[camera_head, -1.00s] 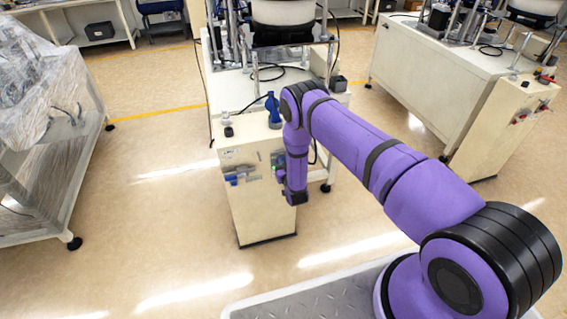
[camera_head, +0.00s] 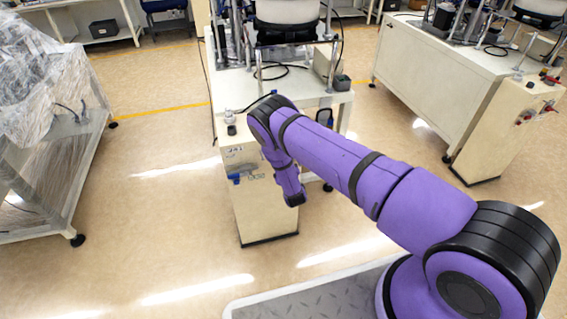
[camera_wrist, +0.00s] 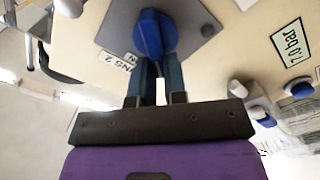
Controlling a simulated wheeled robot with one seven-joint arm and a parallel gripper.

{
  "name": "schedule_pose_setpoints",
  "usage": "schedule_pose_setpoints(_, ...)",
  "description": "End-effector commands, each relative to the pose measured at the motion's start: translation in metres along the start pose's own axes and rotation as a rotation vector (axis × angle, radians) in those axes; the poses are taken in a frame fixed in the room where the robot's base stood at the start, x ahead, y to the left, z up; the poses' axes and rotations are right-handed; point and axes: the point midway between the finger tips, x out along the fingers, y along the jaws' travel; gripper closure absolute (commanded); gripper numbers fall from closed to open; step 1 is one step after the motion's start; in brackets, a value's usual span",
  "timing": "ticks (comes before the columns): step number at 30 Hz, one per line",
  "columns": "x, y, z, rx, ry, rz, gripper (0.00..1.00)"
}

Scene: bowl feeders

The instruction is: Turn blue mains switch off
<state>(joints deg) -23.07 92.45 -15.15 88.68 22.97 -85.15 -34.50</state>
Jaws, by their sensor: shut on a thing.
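The blue mains switch (camera_wrist: 148,32) is a rounded blue knob on a grey square plate (camera_wrist: 195,30), mounted on a cream panel in the wrist view. My gripper (camera_wrist: 157,62) is at the knob, its two narrow fingers shut on its near end. In the head view the front of the cream feeder cabinet (camera_head: 262,212) is partly covered by my purple arm, which hides the switch and my fingertips.
In the head view, small blue fittings (camera_head: 234,179) are on the cabinet's left. A plastic-wrapped frame (camera_head: 50,130) stands left; another bench (camera_head: 440,75) stands right.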

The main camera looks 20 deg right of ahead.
Motion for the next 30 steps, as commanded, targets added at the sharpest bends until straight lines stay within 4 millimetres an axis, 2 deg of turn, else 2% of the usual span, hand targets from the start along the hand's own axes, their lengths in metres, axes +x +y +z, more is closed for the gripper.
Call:
schedule_pose_setpoints(15, -0.001, -0.011, 0.003, -0.472, 0.0, -0.003, 1.0)
schedule_pose_setpoints(21, -0.001, -0.014, 0.005, -0.604, 0.0, -0.003, 1.0)
schedule_pose_setpoints(30, -0.001, -0.015, 0.006, -0.711, -0.001, -0.003, 1.0)
